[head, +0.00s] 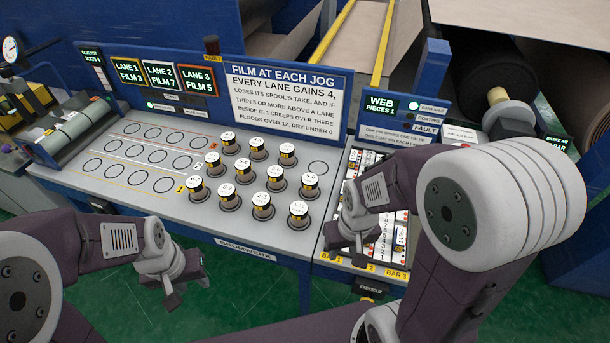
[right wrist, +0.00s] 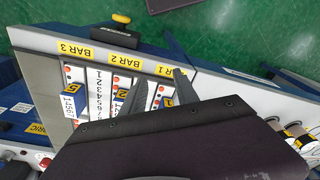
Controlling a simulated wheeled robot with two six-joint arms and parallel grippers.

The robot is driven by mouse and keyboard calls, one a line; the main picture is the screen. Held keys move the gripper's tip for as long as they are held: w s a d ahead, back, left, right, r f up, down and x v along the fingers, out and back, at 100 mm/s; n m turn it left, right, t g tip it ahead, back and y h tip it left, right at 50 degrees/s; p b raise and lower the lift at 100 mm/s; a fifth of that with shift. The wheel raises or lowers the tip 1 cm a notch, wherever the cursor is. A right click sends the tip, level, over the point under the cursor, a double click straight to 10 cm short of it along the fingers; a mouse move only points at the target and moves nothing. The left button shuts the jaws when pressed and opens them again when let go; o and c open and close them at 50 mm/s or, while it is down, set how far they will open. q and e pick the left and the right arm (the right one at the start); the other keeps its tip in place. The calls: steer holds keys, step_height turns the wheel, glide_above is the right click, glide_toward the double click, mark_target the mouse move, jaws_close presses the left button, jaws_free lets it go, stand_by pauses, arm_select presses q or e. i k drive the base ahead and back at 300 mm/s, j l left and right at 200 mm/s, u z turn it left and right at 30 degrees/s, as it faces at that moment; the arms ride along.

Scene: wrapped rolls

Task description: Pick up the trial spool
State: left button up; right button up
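Several white-capped spools (head: 262,205) stand upright in three rows on the grey bench panel, in dark holders. No label that I can read marks one as the trial spool, so I cannot tell which it is. My left gripper (head: 186,288) is in front of the bench's front edge, low and left of the spools; its fingers look apart and empty. My right gripper (head: 347,252) is over the bar panel, right of the spools. In the right wrist view its fingers (right wrist: 157,92) are apart with nothing between them, near the BAR 1 and BAR 2 labels.
The bar panel (head: 385,262) has numbered scales with sliders. Empty printed rings (head: 163,185) fill the panel's left part. A roller unit (head: 78,130) stands at the far left. An upright sign (head: 285,105) and lane displays (head: 163,75) line the back.

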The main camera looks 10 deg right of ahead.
mark_target(196, 185)
steer(key=i+j+z, duration=0.1)
steer(key=j+z, duration=0.2)
steer(key=j, duration=0.3)
steer(key=j+z, duration=0.35)
steer(key=j, duration=0.3)
steer(key=j+z, duration=0.3)
steer(key=j, duration=0.35)
steer(key=j+z, duration=0.35)
steer(key=j, duration=0.3)
steer(key=k+j+z, duration=0.3)
steer(key=j, duration=0.25)
steer(key=i+j, duration=0.05)
steer(key=i, duration=0.05)
